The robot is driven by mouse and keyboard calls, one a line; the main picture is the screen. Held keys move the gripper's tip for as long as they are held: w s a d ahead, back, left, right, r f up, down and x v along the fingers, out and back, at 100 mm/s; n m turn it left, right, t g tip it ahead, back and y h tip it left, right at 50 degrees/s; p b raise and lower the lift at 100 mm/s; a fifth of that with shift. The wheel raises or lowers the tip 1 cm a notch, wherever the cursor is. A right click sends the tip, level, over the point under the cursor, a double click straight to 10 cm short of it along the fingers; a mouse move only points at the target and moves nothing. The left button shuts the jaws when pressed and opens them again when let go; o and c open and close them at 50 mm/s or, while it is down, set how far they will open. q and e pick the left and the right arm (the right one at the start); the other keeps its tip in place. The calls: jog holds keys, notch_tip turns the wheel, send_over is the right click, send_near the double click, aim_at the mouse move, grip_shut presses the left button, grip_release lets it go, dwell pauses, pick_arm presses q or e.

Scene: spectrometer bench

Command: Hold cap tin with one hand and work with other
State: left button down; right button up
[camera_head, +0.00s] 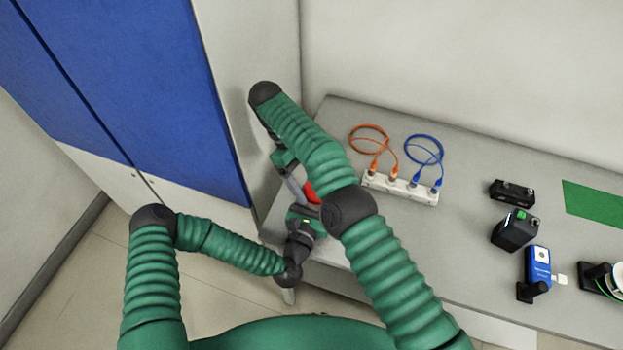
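A red object (311,192), perhaps the cap tin, shows in small part at the left end of the bench. My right forearm hides most of it, so its shape and any lid cannot be made out. My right arm arches over it, and my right gripper (296,190) points down just left of the red patch. My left arm comes in low from the left, and my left gripper (306,218) reaches up to just below the red patch. Both grippers are close together. Their fingertips are too small and covered to show whether they grip anything.
The grey bench (460,260) carries a white socket block (400,188) with an orange cable (369,139) and a blue cable (424,150). To the right are black devices (515,230), a blue device (538,265) and a green mat (593,204). A blue cabinet (140,90) stands left.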

jog(key=shift+w+d+r+n, duration=0.1)
jog(key=shift+w+n, duration=0.1)
jog(key=shift+n, duration=0.1)
jog(key=r+n, duration=0.1)
jog(key=n, duration=0.1)
jog(key=w+r+n+t+y, duration=0.1)
jog(key=n, duration=0.1)
jog(key=w+d+r+n+y, duration=0.1)
jog(key=n, duration=0.1)
jog(key=shift+n, duration=0.3)
jog(key=s+r+n+y, duration=0.1)
jog(key=n, duration=0.2)
jog(key=s+r+n+t, duration=0.1)
jog(key=r+n, duration=0.1)
jog(key=n, duration=0.1)
jog(key=r+n+t+y, duration=0.1)
jog(key=n, duration=0.1)
jog(key=shift+s+d+r+n+y, duration=0.15)
jog(key=shift+s+d+n+y, duration=0.15)
jog(key=shift+s+n, duration=0.1)
jog(key=shift+s+a+r+n+t, duration=0.1)
jog(key=shift+s+n+t, duration=0.25)
jog(key=shift+n, duration=0.25)
jog(key=shift+a, duration=0.15)
notch_tip(320, 180, down, 8)
jog(key=shift+f, duration=0.1)
